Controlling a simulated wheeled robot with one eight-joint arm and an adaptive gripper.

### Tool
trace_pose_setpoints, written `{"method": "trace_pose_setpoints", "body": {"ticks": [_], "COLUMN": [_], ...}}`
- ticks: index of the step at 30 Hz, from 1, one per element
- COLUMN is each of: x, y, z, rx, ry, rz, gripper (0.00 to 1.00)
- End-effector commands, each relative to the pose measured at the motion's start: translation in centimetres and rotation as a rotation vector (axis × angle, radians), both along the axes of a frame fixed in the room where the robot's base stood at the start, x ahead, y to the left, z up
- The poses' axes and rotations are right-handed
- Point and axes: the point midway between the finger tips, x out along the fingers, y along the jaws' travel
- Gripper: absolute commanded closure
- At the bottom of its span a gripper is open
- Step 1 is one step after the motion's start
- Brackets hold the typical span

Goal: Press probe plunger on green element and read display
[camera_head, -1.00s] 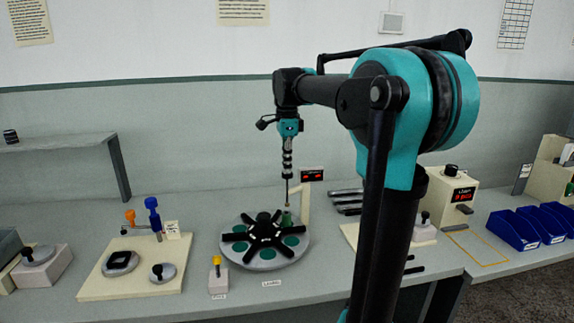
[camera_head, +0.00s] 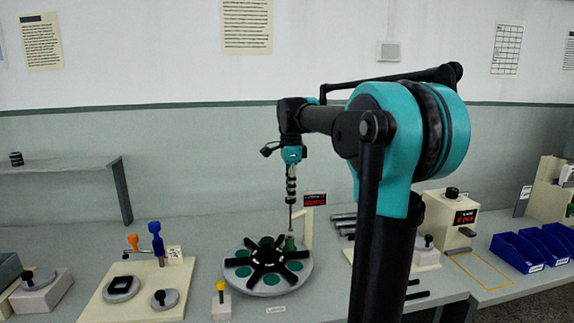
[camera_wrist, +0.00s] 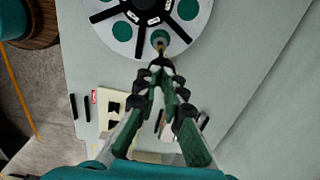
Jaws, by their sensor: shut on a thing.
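My gripper (camera_head: 291,196) is shut on a thin upright probe (camera_head: 290,219) and points straight down. The probe's lower end meets or hovers just over a small green element (camera_head: 289,243) at the back right of the round grey turntable (camera_head: 300,281); I cannot tell whether it is pressed in. In the wrist view my gripper (camera_wrist: 159,63) has its fingertips together, with the green element (camera_wrist: 160,37) just beyond them. The small display (camera_head: 315,200) behind shows red characters, too small to read.
The turntable carries a black spoked hub (camera_head: 266,254) and several flat green discs. A yellow-topped block (camera_head: 221,303) stands in front left. A cream board with blue and orange fixtures (camera_head: 150,278) is further left. Dark rods (camera_head: 343,217) and blue bins (camera_head: 516,249) lie to the right.

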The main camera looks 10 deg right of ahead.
Motion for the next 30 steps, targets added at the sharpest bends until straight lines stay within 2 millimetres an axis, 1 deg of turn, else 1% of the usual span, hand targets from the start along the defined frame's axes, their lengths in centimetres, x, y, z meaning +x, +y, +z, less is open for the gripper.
{"method": "trace_pose_setpoints", "body": {"ticks": [1,2,9,12,15,21,30], "x": [0.3,0.3,0.4,0.3,0.4,0.4,0.4], "y": [-0.5,-0.6,-0.5,-0.5,-0.5,-0.5,-0.5], "z": [1.2,2.0,7.2,8.9,10.2,11.3,11.3], "rx": [0.0,0.0,0.0,0.0,0.0,0.0,0.0], "ry": [-0.002,-0.003,-0.004,-0.005,-0.005,-0.005,-0.005], "rz": [-0.002,-0.002,0.0,0.0,0.0,0.0,0.0], "gripper": [1.0,1.0,1.0,1.0,1.0,1.0,1.0]}}
